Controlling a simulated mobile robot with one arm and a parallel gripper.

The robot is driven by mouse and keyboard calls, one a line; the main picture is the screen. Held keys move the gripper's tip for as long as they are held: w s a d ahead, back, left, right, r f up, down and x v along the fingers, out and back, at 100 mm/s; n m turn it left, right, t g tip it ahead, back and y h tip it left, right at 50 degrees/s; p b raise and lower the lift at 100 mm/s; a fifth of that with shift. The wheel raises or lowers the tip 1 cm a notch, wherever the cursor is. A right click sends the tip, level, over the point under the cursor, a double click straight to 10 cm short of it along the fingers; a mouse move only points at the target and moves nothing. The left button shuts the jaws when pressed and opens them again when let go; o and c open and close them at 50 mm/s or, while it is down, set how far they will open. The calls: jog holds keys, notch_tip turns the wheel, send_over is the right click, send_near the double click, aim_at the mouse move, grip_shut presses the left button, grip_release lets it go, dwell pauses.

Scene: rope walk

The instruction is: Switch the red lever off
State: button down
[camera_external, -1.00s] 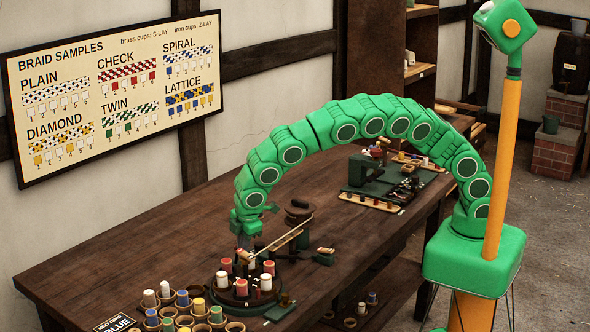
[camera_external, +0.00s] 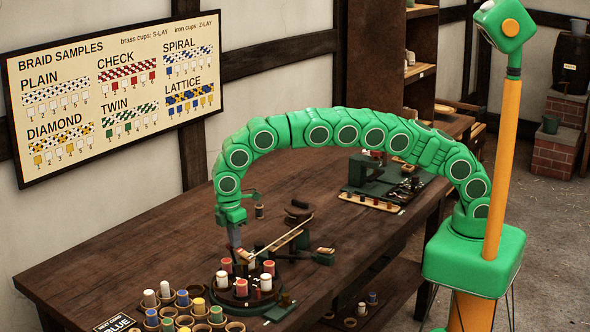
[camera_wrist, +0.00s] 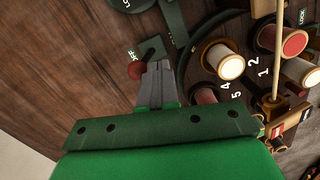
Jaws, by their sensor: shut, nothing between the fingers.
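The red lever's round knob (camera_wrist: 136,71) shows in the wrist view, beside a dark green plate (camera_wrist: 152,48) with white lettering that I cannot fully read. My gripper (camera_wrist: 160,66) is shut and empty, its fingertips just right of the knob; I cannot tell whether they touch it. In the external view my gripper (camera_external: 237,252) points down at the back left of the round braiding machine (camera_external: 225,297). The lever cannot be made out there.
Bobbins in red, white and brown stand close right of my fingers, including a white-topped one (camera_wrist: 231,67) beside numbers. Cups with coloured bobbins (camera_external: 183,300) stand at the table's front left. The wooden table (camera_external: 130,262) is bare left of my gripper.

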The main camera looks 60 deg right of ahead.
jog(key=shift+w, duration=0.65)
jog(key=shift+w, duration=0.25)
jog(key=shift+r, duration=0.15)
notch_tip(320, 180, up, 8)
jog(key=shift+a+f, duration=0.2)
jog(key=shift+a, duration=0.15)
dwell(0.5)
dwell(0.4)
